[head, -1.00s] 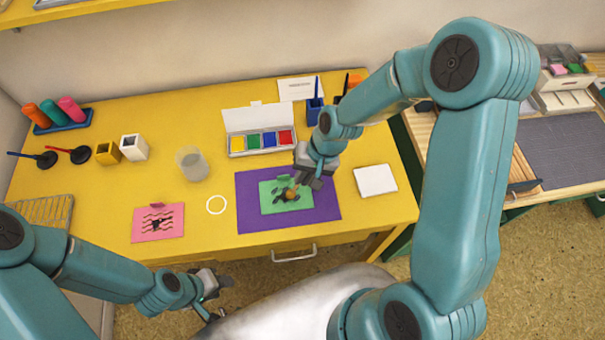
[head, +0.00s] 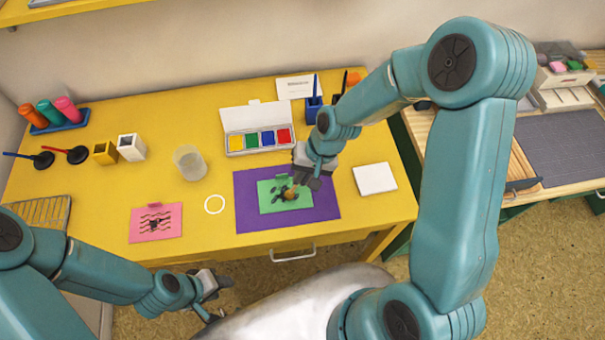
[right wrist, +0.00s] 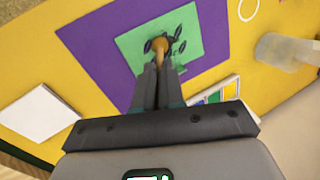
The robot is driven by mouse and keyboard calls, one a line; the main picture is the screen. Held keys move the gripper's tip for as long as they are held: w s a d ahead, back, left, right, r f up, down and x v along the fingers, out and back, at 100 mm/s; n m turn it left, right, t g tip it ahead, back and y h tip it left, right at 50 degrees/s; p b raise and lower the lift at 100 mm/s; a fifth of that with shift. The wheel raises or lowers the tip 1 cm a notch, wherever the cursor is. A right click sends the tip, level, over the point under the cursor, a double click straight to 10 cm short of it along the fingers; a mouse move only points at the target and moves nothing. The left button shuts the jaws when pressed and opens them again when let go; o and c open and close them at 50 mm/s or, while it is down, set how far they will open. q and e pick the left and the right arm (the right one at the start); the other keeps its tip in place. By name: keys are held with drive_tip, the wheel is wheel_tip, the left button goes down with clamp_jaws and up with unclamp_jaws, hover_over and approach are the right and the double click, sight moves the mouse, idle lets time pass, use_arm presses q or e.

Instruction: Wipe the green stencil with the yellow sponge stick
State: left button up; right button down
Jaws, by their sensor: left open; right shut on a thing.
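The green stencil (head: 272,206) lies on a purple mat (head: 319,210) on the yellow table, with dark leaf-like marks on it. It also shows in the right wrist view (right wrist: 190,26). My right gripper (head: 300,183) is above the stencil's right part, shut on the sponge stick; its tip (right wrist: 159,45) looks orange-brown and is over the dark marks. I cannot tell whether the tip touches the stencil. The rest of the stick is mostly hidden by the fingers. My left gripper (head: 220,298) is open and empty, low in front of the table.
A pink stencil card (head: 140,228) and a white ring (head: 214,204) lie to the left of the mat. A paint box (head: 232,151) and a clear cup (head: 189,162) stand behind. A white pad (head: 375,179) lies to the right.

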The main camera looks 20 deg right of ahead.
drive_tip(key=shift+w+a, duration=0.15)
drive_tip(key=shift+a, duration=0.45)
drive_tip(key=shift+w+a, duration=0.15)
drive_tip(key=shift+a, duration=0.4)
drive_tip(key=shift+s+d+b, duration=0.2)
drive_tip(key=shift+d+b, duration=0.05)
drive_tip(key=shift+d, duration=0.35)
drive_tip(key=shift+s+d+b, duration=0.15)
drive_tip(key=shift+d+b, duration=0.1)
drive_tip(key=shift+d, duration=0.3)
drive_tip(key=shift+w+a, duration=0.2)
drive_tip(key=shift+a, duration=0.4)
drive_tip(key=shift+w+a, duration=0.15)
drive_tip(key=shift+a, duration=0.4)
drive_tip(key=shift+s+d+b, duration=0.2)
drive_tip(key=shift+d+b, duration=0.05)
drive_tip(key=shift+d, duration=0.35)
drive_tip(key=shift+s+d+b, duration=0.15)
drive_tip(key=shift+d+b, duration=0.05)
drive_tip(key=shift+d, duration=0.35)
drive_tip(key=shift+r, duration=0.4)
drive_tip(key=shift+w+d+p, duration=0.15)
drive_tip(key=shift+w+d, duration=0.05)
drive_tip(key=shift+w, duration=0.5)
drive_tip(key=shift+w+d+p, duration=0.15)
drive_tip(key=shift+w, duration=0.55)
drive_tip(key=shift+f+b, duration=0.4)
